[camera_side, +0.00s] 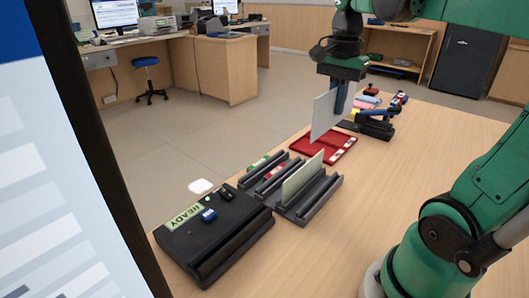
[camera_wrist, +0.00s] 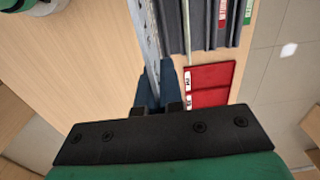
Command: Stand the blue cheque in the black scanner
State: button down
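My gripper (camera_side: 338,98) hangs above the far part of the counter, shut on a pale blue-grey cheque (camera_side: 321,117). The cheque is upright and held clear of the counter. In the wrist view my gripper (camera_wrist: 157,88) has its blue fingers around the lower part of the cheque (camera_wrist: 144,30), which is seen nearly edge-on. The black scanner (camera_side: 190,245) lies at the near left in the side view, with a READY label, a green light and a long groove along its right side. The groove looks empty. The scanner is not visible in the wrist view.
A dark slotted rack (camera_side: 325,188) stands right of the scanner and holds an upright cream cheque (camera_side: 302,178). A red tray (camera_side: 340,151) lies behind it. Small blue and red items (camera_side: 390,110) are beyond my gripper.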

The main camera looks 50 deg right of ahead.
jog(key=shift+w+a+f, duration=1)
jog(key=shift+a+f, duration=1.25)
jog(key=shift+a, duration=1.35)
jog(key=shift+w+a+f, duration=1)
jog(key=shift+a+f, duration=1.2)
jog(key=shift+a, duration=1.35)
jog(key=shift+w+a+f, duration=1)
jog(key=shift+a+f, duration=1.25)
jog(key=shift+a, duration=1.35)
jog(key=shift+f, duration=1.7)
jog(key=c, duration=0.9)
grip_release()
jog(key=shift+r, duration=0.15)
